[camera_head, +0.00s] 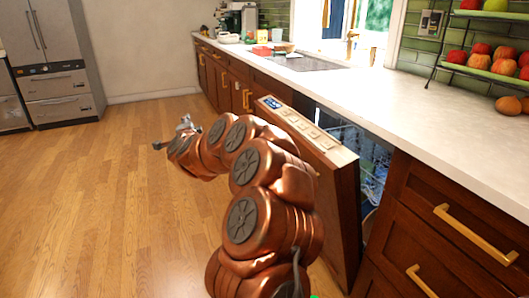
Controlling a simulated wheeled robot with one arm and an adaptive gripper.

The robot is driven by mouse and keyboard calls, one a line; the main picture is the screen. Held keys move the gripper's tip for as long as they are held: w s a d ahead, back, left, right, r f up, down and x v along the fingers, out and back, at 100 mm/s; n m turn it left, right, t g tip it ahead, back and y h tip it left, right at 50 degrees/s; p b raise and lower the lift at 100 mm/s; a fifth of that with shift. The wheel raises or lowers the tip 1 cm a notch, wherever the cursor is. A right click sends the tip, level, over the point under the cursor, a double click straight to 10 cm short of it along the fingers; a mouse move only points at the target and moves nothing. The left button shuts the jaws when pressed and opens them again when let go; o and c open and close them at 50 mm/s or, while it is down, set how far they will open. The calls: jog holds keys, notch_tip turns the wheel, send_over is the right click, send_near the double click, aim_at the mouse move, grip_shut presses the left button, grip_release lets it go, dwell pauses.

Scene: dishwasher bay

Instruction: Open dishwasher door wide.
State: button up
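The dishwasher door (347,205) is partly open, tilted out from the counter front. Its top edge carries a row of buttons and a small blue display (272,103). The dishwasher's inside, with racks (372,170), shows through the gap between door and counter. My copper arm stands in front of the door and hides much of its outer face. My gripper (172,134) is out to the left of the door, over the floor, apart from the door. Its fingers look spread, with nothing seen between them.
Wooden drawers with brass handles (477,235) are right of the dishwasher. A steel fridge (55,50) stands far left. The wooden floor (90,200) on the left is clear.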

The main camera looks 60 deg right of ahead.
jog(key=s+d+f+m+g+h+b, duration=0.25)
jog(key=s+d+f+m+g, duration=0.2)
jog(key=s+d+f, duration=0.35)
jog(key=s+d+f+m+g+h+b, duration=0.25)
jog(key=s+d+m+g+h, duration=0.2)
jog(key=s+d, duration=0.4)
jog(key=shift+w+f+b+x, duration=0.1)
jog(key=shift+w+b+x, duration=0.15)
jog(key=shift+x, duration=1.35)
jog(key=shift+w+f+b+x, duration=0.1)
jog(key=shift+w+x, duration=0.1)
jog(key=shift+x, duration=1.35)
jog(key=shift+w+f+b+x, duration=0.1)
jog(key=shift+w+b+x, duration=0.15)
jog(key=shift+x, duration=1.35)
jog(key=shift+a, duration=0.1)
grip_shut()
